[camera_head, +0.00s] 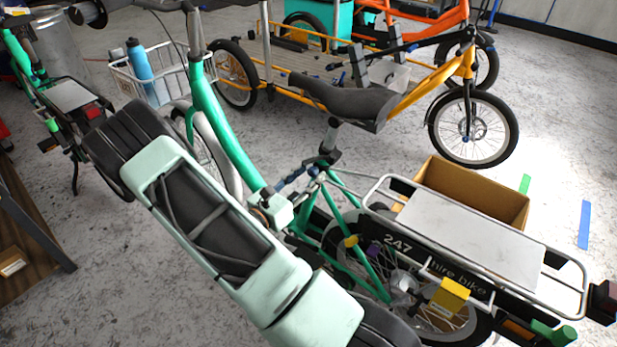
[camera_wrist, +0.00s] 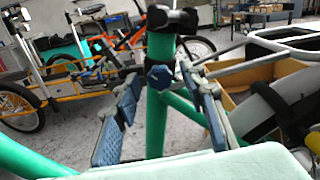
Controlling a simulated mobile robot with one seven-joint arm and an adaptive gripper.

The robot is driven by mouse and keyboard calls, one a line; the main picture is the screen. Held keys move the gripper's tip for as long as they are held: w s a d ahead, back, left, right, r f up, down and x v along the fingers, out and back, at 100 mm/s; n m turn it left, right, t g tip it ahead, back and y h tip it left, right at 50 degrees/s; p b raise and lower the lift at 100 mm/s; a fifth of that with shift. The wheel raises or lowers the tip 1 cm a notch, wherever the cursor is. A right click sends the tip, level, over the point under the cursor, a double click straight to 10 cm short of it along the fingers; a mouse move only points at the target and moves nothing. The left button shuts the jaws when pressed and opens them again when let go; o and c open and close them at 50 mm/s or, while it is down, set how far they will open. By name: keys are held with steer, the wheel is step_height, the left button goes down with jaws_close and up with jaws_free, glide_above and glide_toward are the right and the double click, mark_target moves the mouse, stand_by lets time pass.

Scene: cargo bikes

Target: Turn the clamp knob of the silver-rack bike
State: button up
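The silver-rack bike has a green frame (camera_head: 225,130), a black saddle (camera_head: 345,98) and a silver tube rack (camera_head: 575,308) with a pale plate on top. The clamp knob (camera_wrist: 160,77) is dark blue with a pale mark and sits on the green seat tube (camera_wrist: 157,125), just below the black seat clamp. My gripper (camera_head: 298,182) reaches the seat tube below the saddle. In the wrist view its two blue-padded fingers (camera_wrist: 160,88) are spread, one on each side of the knob, with gaps visible. The knob cannot be made out in the head view.
An open cardboard box (camera_head: 455,172) stands beside the rack. A yellow-orange cargo bike (camera_head: 400,95) is behind, and another green bike (camera_head: 60,110) is at the left.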

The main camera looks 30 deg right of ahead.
steer(key=shift+w+d, duration=0.1)
steer(key=shift+d, duration=0.15)
jaws_close()
stand_by(0.3)
steer(key=shift+m+b, duration=0.6)
steer(key=shift+m, duration=2.5)
